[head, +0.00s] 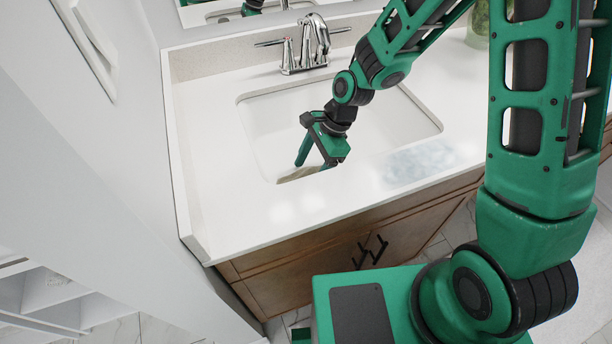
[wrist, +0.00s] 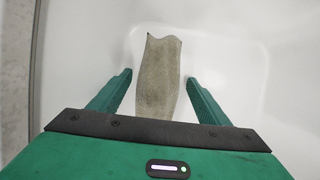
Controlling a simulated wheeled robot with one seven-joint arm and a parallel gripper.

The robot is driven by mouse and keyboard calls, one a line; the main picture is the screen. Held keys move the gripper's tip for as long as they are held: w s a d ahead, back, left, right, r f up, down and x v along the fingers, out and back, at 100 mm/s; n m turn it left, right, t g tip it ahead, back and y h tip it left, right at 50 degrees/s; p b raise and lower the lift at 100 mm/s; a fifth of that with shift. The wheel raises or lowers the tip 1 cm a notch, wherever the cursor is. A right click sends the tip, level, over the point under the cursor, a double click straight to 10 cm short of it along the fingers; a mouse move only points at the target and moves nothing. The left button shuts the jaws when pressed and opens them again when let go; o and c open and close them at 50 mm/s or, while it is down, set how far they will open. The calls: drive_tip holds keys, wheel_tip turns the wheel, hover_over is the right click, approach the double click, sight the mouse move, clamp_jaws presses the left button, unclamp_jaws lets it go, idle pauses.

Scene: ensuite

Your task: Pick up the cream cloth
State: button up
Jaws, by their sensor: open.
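The cream cloth (wrist: 158,78) lies in the white sink basin (head: 265,125). In the wrist view it is a long beige strip running away from my gripper, with its near end hidden by the gripper body. In the head view only a small part of the cloth (head: 298,174) shows at the basin's near edge. My gripper (wrist: 158,88) is open, its two green fingers on either side of the cloth with gaps between. In the head view my gripper (head: 312,160) points down into the basin. I cannot tell its height above the cloth.
A chrome faucet (head: 306,48) stands behind the basin. The white countertop (head: 225,200) surrounds the basin, clear at the front and left. A greenish jar (head: 478,20) stands at the back right. A wooden cabinet (head: 300,265) is below, and a white wall is at the left.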

drive_tip(key=c, duration=1.1)
drive_tip(key=shift+c, duration=0.2)
wheel_tip(320, 180, up, 10)
drive_tip(key=shift+o, duration=0.5)
